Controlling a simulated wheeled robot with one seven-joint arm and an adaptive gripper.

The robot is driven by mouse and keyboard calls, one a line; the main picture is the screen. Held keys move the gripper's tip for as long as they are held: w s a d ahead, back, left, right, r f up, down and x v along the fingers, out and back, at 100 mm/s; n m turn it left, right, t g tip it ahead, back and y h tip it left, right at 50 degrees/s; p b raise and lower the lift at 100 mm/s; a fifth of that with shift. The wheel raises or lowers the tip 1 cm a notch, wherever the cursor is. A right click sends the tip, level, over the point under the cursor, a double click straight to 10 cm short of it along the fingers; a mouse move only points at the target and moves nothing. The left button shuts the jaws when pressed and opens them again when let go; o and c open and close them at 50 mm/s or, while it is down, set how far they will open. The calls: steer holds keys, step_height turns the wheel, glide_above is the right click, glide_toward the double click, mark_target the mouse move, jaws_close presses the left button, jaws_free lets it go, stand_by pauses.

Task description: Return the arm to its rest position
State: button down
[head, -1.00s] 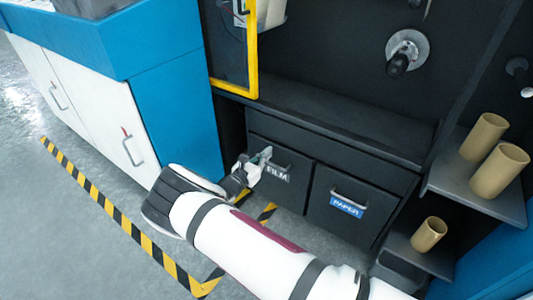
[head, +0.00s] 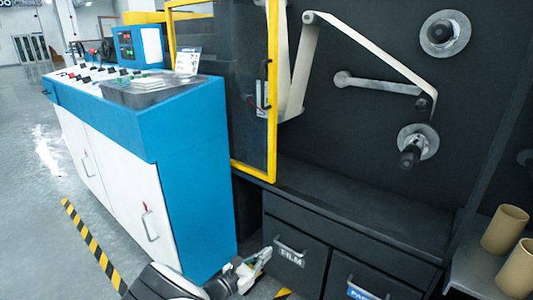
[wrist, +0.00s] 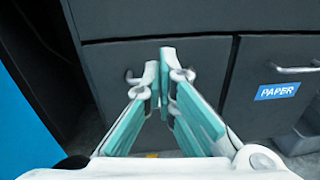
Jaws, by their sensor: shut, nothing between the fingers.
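My gripper (head: 262,257) is low in the head view, in front of the left side of the dark FILM drawer (head: 313,266). In the wrist view its two pale green fingers (wrist: 164,65) meet at the tips, with nothing between them. They point at the drawer fronts. The FILM drawer's handle is mostly hidden behind the fingers in the wrist view. Whether the fingertips touch the drawer front, I cannot tell. Most of my arm is below the head view's lower edge.
The PAPER drawer (wrist: 272,120) is to the right, closed. A blue and white control cabinet (head: 185,130) stands at left. A yellow-framed guard door (head: 272,110) is above the FILM drawer. Brown cardboard cores (head: 506,229) stand on a shelf at right. Open floor (head: 35,200) lies at far left.

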steer(key=s+d+r+m+g, duration=0.4)
steer(key=d+r+m+g, duration=0.3)
steer(key=r, duration=0.4)
steer(key=s+d+r+m+g, duration=0.45)
steer(key=d+r+m, duration=0.25)
steer(key=d+r, duration=0.25)
steer(key=s+d+r+m+g+y, duration=0.2)
steer(key=s+d+r+m+y, duration=0.1)
steer(key=s+r, duration=0.35)
steer(key=s+d+r+m+g+y, duration=0.1)
steer(key=s+d+r+m+y, duration=0.2)
steer(key=s+r, duration=0.35)
steer(key=s+a+r+m+t+y, duration=0.2)
steer(key=s+m+y, duration=0.45)
steer(key=s, duration=1.85)
step_height(320, 180, up, 32)
steer(key=t+p, duration=0.3)
steer(key=p, duration=2.7)
steer(key=shift+a+f+t+p, duration=0.15)
steer(key=shift+f+t+p, duration=0.05)
steer(key=shift+t+p, duration=0.2)
steer(key=shift+w+m, duration=0.15)
steer(key=shift+m, duration=0.1)
